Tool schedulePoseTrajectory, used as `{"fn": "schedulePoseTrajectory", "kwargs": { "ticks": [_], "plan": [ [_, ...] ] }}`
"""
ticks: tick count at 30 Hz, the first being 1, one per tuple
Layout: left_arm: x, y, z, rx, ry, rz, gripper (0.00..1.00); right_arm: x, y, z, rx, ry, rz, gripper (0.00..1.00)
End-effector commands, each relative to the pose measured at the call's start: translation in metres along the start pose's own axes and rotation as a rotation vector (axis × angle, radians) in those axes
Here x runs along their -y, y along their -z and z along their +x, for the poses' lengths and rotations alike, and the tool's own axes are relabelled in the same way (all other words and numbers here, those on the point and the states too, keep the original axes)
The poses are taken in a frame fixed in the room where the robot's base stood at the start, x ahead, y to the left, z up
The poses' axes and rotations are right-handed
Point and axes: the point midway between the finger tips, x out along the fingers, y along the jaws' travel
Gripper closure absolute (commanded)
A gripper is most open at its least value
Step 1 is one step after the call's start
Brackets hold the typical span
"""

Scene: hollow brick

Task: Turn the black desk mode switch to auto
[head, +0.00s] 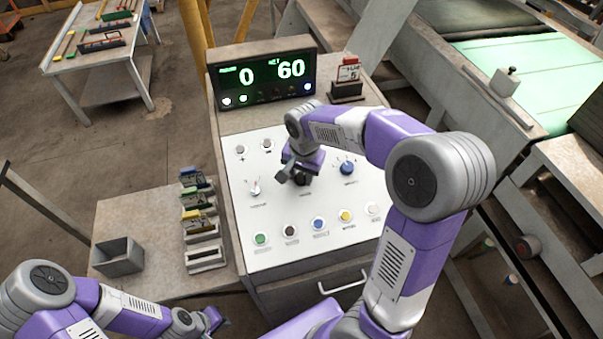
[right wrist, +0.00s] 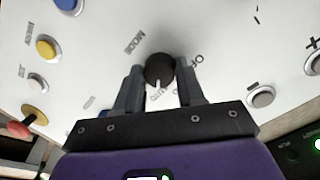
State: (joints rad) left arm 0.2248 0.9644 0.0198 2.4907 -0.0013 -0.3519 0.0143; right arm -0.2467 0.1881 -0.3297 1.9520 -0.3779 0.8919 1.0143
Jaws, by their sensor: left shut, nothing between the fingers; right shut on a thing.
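The black mode switch (right wrist: 160,68) on the white desk panel sits between the two fingers of my right gripper (right wrist: 159,76) in the right wrist view. The fingers are shut on its sides. Its white pointer mark faces the lower edge of that view, towards lettering partly hidden by the fingers that seems to end in "UTO". "OFF" lettering shows to the right of the knob and "MODE" to the upper left. In the head view my right gripper (head: 297,172) is at the panel's middle and mostly covers the switch. My left gripper (head: 213,319) is shut and empty at the bottom.
A blue knob (head: 347,168) and a white knob (head: 254,188) flank the switch. A row of coloured buttons (head: 318,223) lies in front. A display (head: 262,76) reading 0 and 60 stands behind. Card racks (head: 204,241) and a grey bin (head: 118,257) stand at the left.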

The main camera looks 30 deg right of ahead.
Motion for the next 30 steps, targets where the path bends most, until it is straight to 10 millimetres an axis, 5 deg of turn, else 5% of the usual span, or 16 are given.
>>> {"fn": "schedulePoseTrajectory", "kwargs": {
  "ticks": [15, 16, 20, 30],
  "plan": [
    [0.0001, 0.0000, 0.0002, 0.000, 0.000, 0.000, 1.00, -0.0002, 0.0008, -0.0006, 0.000, 0.004, 0.020, 0.92],
    [0.0000, 0.0000, 0.0002, 0.000, 0.000, 0.000, 1.00, -0.0002, 0.0008, -0.0006, 0.000, 0.004, 0.020, 0.57],
    [0.0001, 0.0000, 0.0002, 0.000, 0.000, 0.000, 1.00, -0.0002, 0.0006, -0.0004, 0.000, 0.003, 0.018, 0.37],
    [-0.0001, 0.0000, -0.0002, 0.000, 0.000, 0.000, 1.00, 0.0003, 0.0004, -0.0039, 0.000, 0.004, 0.016, 0.36]
  ]
}}
